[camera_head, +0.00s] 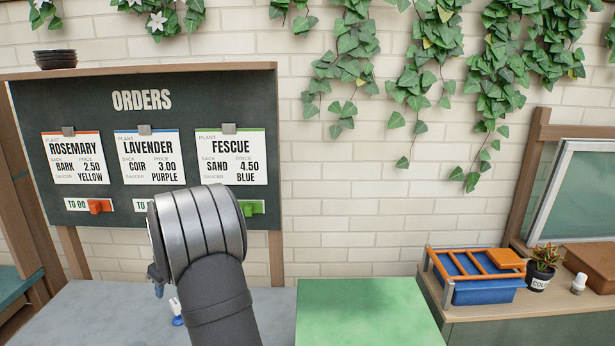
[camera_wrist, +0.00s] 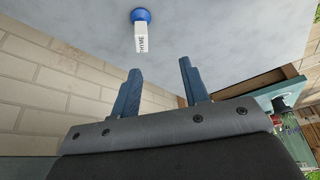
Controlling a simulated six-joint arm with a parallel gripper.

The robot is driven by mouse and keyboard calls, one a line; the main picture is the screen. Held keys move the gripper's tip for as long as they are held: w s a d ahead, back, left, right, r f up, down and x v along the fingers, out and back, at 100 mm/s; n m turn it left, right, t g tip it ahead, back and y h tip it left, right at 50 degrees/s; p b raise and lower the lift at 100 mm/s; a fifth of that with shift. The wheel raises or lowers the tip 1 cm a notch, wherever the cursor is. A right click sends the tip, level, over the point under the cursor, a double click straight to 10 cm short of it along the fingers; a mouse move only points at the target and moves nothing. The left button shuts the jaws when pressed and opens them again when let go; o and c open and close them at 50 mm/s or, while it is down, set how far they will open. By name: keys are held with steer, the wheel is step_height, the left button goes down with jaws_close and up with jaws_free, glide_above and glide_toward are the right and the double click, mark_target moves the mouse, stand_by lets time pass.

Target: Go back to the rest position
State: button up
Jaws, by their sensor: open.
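My gripper (camera_wrist: 160,88) shows in the wrist view with its two blue fingers apart and nothing between them. In the head view my arm rises from the bottom edge in front of the orders board, and it hides most of the gripper. A white tag reading THYME (camera_wrist: 141,38) with a round blue base (camera_wrist: 141,15) is on the grey surface beyond the fingertips, apart from them. A small white and blue piece (camera_head: 177,312) shows beside my arm in the head view.
The orders board (camera_head: 145,90) holds rosemary, lavender and fescue cards. At the right, a blue bin (camera_head: 480,290) with an orange rack and a potted plant (camera_head: 541,268) stand on a counter. Ivy hangs above.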

steer(key=s+a+f+n, duration=0.2)
steer(key=s+a, duration=0.4)
steer(key=a, duration=0.4)
steer(key=s+a+f+n+g, duration=0.1)
steer(key=s+a+f+n, duration=0.1)
steer(key=s+a+f, duration=0.2)
steer(key=s+a, duration=0.3)
steer(key=a, duration=0.4)
steer(key=shift+a+f+n+g+y, duration=0.15)
steer(key=shift+f+n+g+y, duration=0.15)
steer(key=w+d+r+m, duration=0.1)
steer(key=w+d+r, duration=0.1)
steer(key=d, duration=0.3)
steer(key=w+d+r+m, duration=0.1)
steer(key=w+d+r, duration=0.1)
steer(key=w+d, duration=0.2)
steer(key=w+d+r+t, duration=0.1)
steer(key=w+d+r, duration=0.1)
steer(key=d, duration=0.5)
steer(key=shift+w+d+r+m, duration=0.3)
steer(key=shift+w+m, duration=0.1)
steer(key=shift+w, duration=0.45)
